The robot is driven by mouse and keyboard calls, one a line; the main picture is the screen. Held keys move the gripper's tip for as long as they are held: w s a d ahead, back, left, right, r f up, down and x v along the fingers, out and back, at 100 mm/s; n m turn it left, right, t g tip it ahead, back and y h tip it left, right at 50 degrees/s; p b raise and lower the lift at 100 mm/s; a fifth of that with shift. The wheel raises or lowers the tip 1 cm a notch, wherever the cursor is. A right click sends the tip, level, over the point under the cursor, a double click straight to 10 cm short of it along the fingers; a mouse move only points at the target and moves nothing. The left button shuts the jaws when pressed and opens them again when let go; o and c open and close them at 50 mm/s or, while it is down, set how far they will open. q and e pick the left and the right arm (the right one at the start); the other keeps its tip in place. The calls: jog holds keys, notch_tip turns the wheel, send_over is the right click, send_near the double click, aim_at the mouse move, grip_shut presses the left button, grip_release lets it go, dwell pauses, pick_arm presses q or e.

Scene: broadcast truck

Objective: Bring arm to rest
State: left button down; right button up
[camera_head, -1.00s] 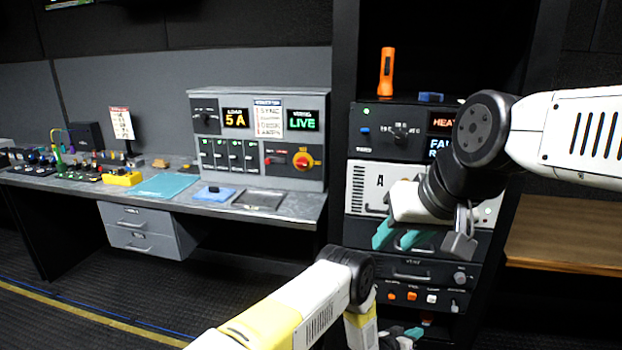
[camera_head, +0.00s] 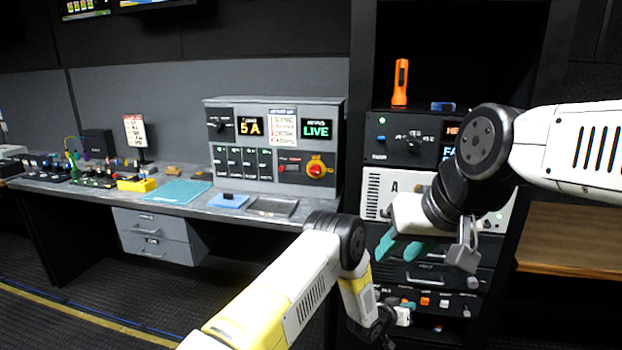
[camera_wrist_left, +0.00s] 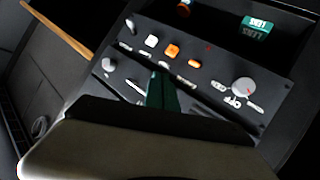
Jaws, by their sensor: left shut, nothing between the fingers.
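My left gripper (camera_head: 408,304) is low in front of the rack in the head view, small and partly hidden by its own wrist. In the left wrist view its teal fingers (camera_wrist_left: 160,92) are together with nothing between them, pointing at a rack panel (camera_wrist_left: 205,70) with white and orange buttons and a knob. I cannot tell if they touch it. My right gripper (camera_head: 402,247) hangs higher, in front of the rack's white unit marked A (camera_head: 373,192). Its two teal fingers show a gap between them and hold nothing visible.
The equipment rack (camera_head: 357,120) stands close in front of both arms. An orange flashlight (camera_head: 400,84) stands on its upper unit. A grey desk (camera_head: 205,207) with a control console (camera_head: 225,190) is to the left. A wooden surface (camera_head: 570,240) is at the right.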

pick_arm(q)
jog(key=w+a+r+y, duration=0.1)
jog(key=w+a+r, duration=0.2)
jog(key=r, duration=0.3)
jog(key=w+a+r+y, duration=0.1)
jog(key=w+a+r, duration=0.2)
jog(key=r, duration=0.2)
jog(key=s+a+r+n+y, duration=0.1)
jog(key=a+r+y, duration=0.1)
jog(key=a+r, duration=0.85)
jog(key=s+a+r+n+y, duration=0.1)
jog(key=a+r+y, duration=0.1)
jog(key=a+r, duration=0.85)
jog(key=s+a+r+n+y, duration=0.1)
jog(key=s+a+r, duration=0.65)
jog(key=r, duration=0.25)
jog(key=s+a+r, duration=0.1)
jog(key=s+a, duration=0.3)
jog(key=s, duration=0.5)
jog(key=s+a+r+n+g+y, duration=0.1)
jog(key=s+a, duration=0.2)
jog(key=s, duration=0.6)
jog(key=s+a+r+g, duration=0.1)
jog(key=s+a, duration=0.3)
jog(key=s, duration=0.6)
jog(key=shift+a+n, duration=0.3)
jog(key=shift+n, duration=0.1)
jog(key=shift+r, duration=0.1)
